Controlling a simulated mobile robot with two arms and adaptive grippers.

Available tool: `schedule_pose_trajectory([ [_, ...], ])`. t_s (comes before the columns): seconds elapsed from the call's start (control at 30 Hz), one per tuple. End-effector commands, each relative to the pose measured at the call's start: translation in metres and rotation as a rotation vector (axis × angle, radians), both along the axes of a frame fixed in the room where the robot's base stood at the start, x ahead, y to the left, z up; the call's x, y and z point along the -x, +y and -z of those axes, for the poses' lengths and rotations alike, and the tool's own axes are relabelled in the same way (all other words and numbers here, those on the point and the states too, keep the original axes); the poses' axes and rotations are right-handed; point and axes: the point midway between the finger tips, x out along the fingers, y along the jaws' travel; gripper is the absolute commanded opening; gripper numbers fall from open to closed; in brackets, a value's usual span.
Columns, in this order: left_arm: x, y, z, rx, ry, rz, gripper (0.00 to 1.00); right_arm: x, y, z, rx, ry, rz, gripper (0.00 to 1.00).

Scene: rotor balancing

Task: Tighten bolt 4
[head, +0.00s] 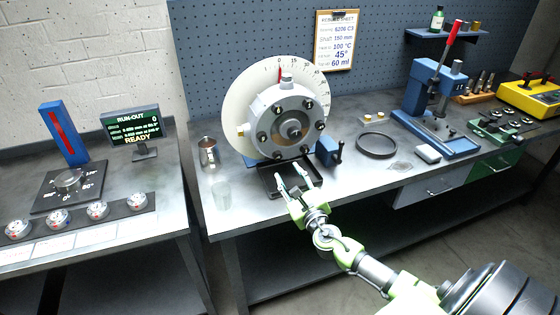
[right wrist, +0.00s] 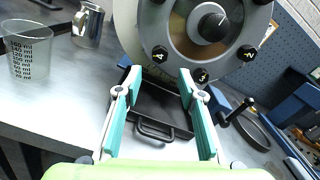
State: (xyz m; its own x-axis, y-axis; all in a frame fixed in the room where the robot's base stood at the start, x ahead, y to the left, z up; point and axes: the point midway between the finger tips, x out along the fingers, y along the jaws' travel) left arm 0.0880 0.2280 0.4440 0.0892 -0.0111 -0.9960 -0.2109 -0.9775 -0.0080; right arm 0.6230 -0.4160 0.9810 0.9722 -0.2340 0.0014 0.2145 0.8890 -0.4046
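The rotor's grey hub (head: 268,115) stands upright in front of a white graduated disc (head: 238,95) on the bench. Dark bolts with small number labels ring the hub face; the labels are too small to read surely, so I cannot tell which is bolt 4. In the right wrist view, three lower bolts show: left (right wrist: 159,53), bottom (right wrist: 201,75) and right (right wrist: 247,52). My right gripper (head: 288,174) is open and empty, below and in front of the hub, apart from the bolts. Its two teal fingers also show in the right wrist view (right wrist: 160,80). My left gripper is out of view.
A black tray (right wrist: 176,132) with a handle lies under the rotor. A metal jug (head: 208,152) and a clear measuring beaker (head: 221,190) stand left of it. A black ring (head: 377,146) and a blue press (head: 418,105) are to the right. A run-out display (head: 133,125) reads READY.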

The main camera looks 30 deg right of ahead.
Motion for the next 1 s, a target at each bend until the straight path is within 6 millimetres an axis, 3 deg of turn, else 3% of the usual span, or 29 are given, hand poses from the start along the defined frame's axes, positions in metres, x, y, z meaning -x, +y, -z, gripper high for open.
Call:
schedule_pose_trajectory([
  [0.2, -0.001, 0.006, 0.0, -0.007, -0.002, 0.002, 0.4, -0.04, -0.01, 0.0, -0.002, -0.001, 0.002, 0.36],
  [0.4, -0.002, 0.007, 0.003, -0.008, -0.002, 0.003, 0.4, -0.064, -0.016, 0.001, -0.002, -0.001, 0.001, 0.36],
  [0.87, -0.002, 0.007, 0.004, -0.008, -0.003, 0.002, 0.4, -0.074, -0.017, 0.001, -0.002, 0.002, 0.0, 0.36],
  [1.0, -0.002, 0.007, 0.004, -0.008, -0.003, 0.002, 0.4, -0.074, -0.017, 0.001, -0.002, 0.002, 0.0, 0.0],
])
